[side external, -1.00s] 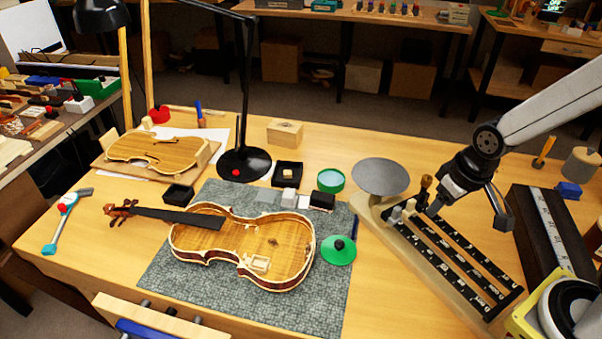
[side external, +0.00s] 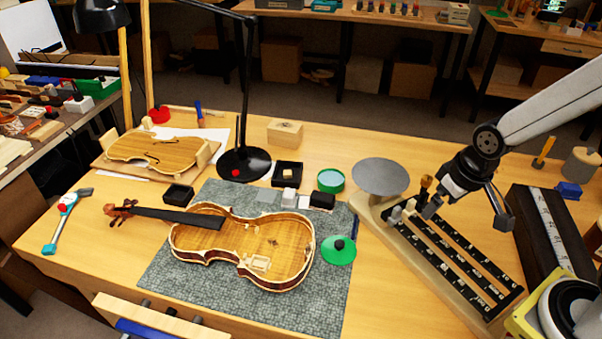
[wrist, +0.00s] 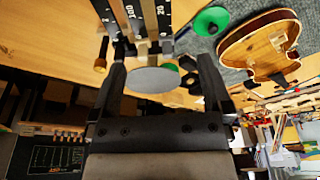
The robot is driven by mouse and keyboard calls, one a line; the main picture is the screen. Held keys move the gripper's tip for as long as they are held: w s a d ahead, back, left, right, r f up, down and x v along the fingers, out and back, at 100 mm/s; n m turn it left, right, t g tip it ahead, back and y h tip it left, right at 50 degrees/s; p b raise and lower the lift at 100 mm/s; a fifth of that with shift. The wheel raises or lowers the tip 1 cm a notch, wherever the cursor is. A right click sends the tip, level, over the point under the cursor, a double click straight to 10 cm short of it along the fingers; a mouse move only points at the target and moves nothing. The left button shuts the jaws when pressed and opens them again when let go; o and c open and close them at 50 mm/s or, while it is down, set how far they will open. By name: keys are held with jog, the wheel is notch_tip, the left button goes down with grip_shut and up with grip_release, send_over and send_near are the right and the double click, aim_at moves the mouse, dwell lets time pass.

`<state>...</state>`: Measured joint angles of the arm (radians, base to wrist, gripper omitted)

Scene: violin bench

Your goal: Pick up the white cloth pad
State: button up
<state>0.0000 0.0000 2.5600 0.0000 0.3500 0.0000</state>
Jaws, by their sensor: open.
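A small white block-like item (side external: 289,198), which looks like the white cloth pad, sits at the back edge of the grey mat (side external: 190,285). It stands behind the violin body (side external: 290,240) and just left of a small black block (side external: 321,201). I cannot make it out in the wrist view. My gripper (side external: 466,212) is well to its right, above the slotted black-strip rack (side external: 450,255). In the wrist view my gripper (wrist: 162,55) has its two fingers wide apart, with nothing held between them.
A green lid with a black knob (side external: 338,249), a green round tin (side external: 331,180) and a black tray (side external: 287,174) surround the pad area. The lamp (side external: 244,163) stands behind left.

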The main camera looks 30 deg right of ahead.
jog(key=m+y, duration=0.3)
jog(key=m, duration=2.3)
send_over(290, 193)
jog(key=s+d, duration=0.2)
notch_tip(290, 193, down, 13)
jog(key=shift+w+x, duration=0.25)
jog(key=shift+x, duration=1.1)
jog(key=shift+x, duration=2.55)
jog(key=shift+w+a, duration=0.1)
jog(key=shift+c, duration=0.2)
